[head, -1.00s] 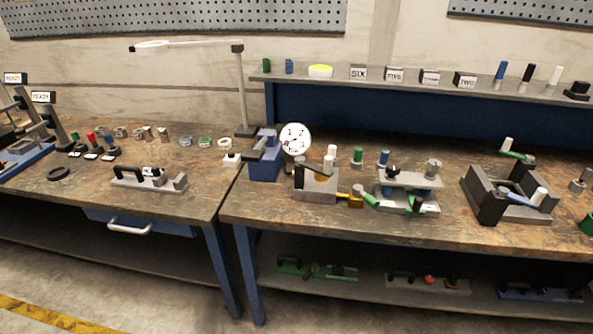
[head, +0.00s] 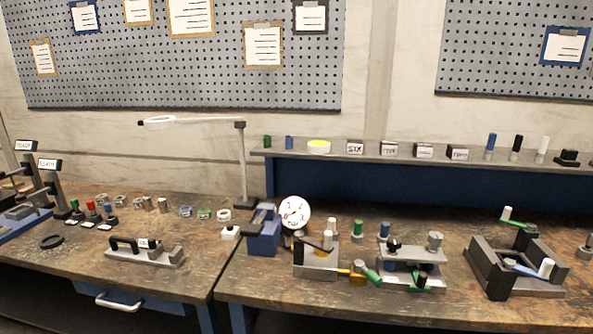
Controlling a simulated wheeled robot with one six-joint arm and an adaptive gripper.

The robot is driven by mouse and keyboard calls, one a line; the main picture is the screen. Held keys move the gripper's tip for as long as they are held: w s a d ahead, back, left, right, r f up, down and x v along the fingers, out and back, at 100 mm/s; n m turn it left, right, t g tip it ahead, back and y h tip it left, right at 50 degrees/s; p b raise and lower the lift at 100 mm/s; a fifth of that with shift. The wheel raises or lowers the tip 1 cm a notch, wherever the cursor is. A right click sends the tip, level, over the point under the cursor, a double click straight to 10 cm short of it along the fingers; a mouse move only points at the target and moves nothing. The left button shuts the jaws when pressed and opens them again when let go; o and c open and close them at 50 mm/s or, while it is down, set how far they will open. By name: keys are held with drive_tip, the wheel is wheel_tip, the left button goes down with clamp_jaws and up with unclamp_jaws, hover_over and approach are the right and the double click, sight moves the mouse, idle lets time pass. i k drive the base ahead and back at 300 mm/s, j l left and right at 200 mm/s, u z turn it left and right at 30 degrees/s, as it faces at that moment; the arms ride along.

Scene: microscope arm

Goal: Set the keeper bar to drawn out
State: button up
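No part is clearly marked as the keeper bar, and I cannot tell which piece it is. One candidate is the grey block fixture (head: 315,262) on the right bench, with a brass-coloured bar (head: 345,271) sticking out of its right side. Beside it stands a grey plate fixture (head: 411,256) with green handles. Further right is a dark grey angular frame (head: 493,270) with a blue lever (head: 526,271) that has a white knob. On the left bench lies a grey rail fixture (head: 145,252) with a black handle. My gripper is not in view.
A blue vise (head: 263,238) and a round white dial (head: 295,212) stand at the right bench's left end. A magnifier lamp (head: 241,165) rises behind. Microscope-like stands (head: 40,178) are at far left. A shelf (head: 350,157) runs along the back. The benches' front edges are mostly clear.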

sight(420, 279)
drive_tip(key=i+l+z, duration=0.25)
drive_tip(key=z, duration=0.2)
drive_tip(key=i+l+z, duration=0.4)
